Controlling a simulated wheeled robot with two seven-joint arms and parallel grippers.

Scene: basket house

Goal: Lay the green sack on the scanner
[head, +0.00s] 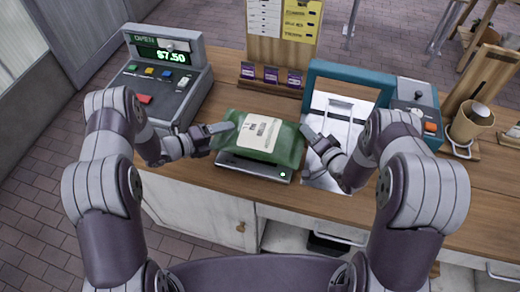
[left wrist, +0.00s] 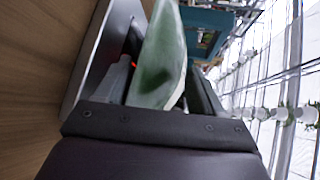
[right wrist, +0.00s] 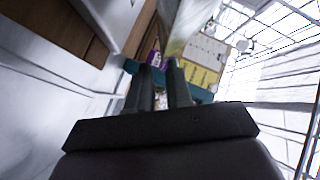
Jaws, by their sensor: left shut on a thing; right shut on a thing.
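The green sack (head: 284,150), with a pale label on top, is over the scanner (head: 250,172), a low grey plate with a small green light. The sack covers most of the scanner; I cannot tell whether it rests on it. My left gripper (head: 222,128) is shut on the sack's left edge. The sack (left wrist: 163,55) also shows between the fingers in the left wrist view. My right gripper (head: 307,132) is shut at the sack's right edge. In the right wrist view, what lies between its fingers (right wrist: 164,72) is hard to see.
A cash register (head: 150,92) reading $7.50 stands at the left. A teal frame (head: 350,75) over a metal bed is at the right, beside a box with an orange button. A card stand (head: 270,77) is behind the sack. A cup (head: 470,122) sits far right.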

